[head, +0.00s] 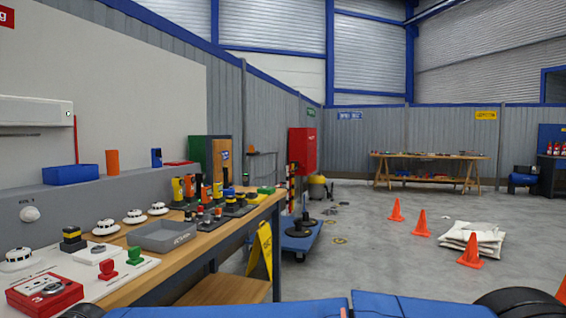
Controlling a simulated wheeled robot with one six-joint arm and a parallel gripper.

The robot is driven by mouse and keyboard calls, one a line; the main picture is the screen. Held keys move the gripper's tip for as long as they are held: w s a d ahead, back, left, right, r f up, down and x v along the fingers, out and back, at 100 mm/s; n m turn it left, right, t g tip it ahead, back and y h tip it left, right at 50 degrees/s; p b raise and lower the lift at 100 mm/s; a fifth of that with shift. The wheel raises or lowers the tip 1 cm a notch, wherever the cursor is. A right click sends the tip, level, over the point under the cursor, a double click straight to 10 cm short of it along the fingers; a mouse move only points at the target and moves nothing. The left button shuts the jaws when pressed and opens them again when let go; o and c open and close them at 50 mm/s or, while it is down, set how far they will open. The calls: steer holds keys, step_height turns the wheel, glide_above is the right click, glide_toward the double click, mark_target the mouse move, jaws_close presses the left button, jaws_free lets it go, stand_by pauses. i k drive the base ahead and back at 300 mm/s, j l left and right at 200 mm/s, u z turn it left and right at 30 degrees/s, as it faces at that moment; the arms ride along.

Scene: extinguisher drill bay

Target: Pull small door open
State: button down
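A small wooden upright panel (217,162) with a small blue label stands at the far end of the long workbench, beside a green block. It may be the small door; I cannot tell whether it is shut or ajar. A red wall cabinet (302,148) hangs farther back on the grey wall, and its front appears closed. My gripper does not show in the head view, and nothing is seen touching the panel or the cabinet.
The workbench (134,289) along the left carries detectors, a grey tray (162,236) and several small devices. A yellow floor sign (262,249) and a blue trolley (299,238) stand beside it. Orange cones (421,224) and a white cloth pile (472,239) lie right; floor between is mostly clear.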

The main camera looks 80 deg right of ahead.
mark_target(222, 149)
steer(key=z, duration=1.8)
steer(key=i+l+z, duration=0.1)
steer(key=z, duration=0.2)
